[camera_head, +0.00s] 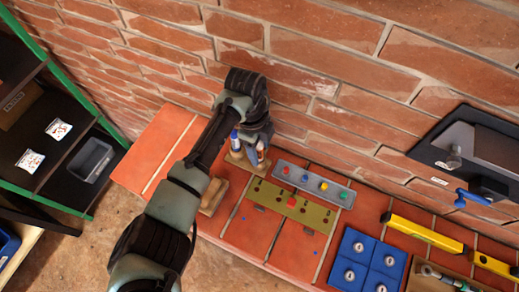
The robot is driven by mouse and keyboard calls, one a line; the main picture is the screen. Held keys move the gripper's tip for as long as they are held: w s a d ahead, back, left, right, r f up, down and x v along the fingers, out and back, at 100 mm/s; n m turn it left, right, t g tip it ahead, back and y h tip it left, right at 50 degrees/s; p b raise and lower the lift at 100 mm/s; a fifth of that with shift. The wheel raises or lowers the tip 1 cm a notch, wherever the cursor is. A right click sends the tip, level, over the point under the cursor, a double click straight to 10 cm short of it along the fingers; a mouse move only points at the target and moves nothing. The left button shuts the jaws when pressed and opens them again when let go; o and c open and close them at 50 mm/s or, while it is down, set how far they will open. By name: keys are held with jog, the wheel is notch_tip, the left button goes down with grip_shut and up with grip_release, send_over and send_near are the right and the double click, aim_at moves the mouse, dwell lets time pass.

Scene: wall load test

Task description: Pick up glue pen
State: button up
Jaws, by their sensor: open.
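Two slim pens stand upright at the wall side of the red tiled bench. One has a blue end (234,138), and the other is white with a red and blue part (261,152). I cannot tell which is the glue pen. A small wooden block (240,161) shows around their lower ends. My gripper (258,138) points down over the pens, very close to them. It is open, but its fingertips are partly hidden, and I cannot tell whether it touches a pen.
Right of the pens lie a grey strip with coloured buttons (318,185) and an olive panel (290,206). Farther right are a blue tray with round knobs (352,280) and a yellow level (425,234). The brick wall (330,70) stands close behind. The bench's left end (150,150) is clear.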

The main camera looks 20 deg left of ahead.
grip_shut()
jog(key=shift+r, duration=0.1)
dwell(0.4)
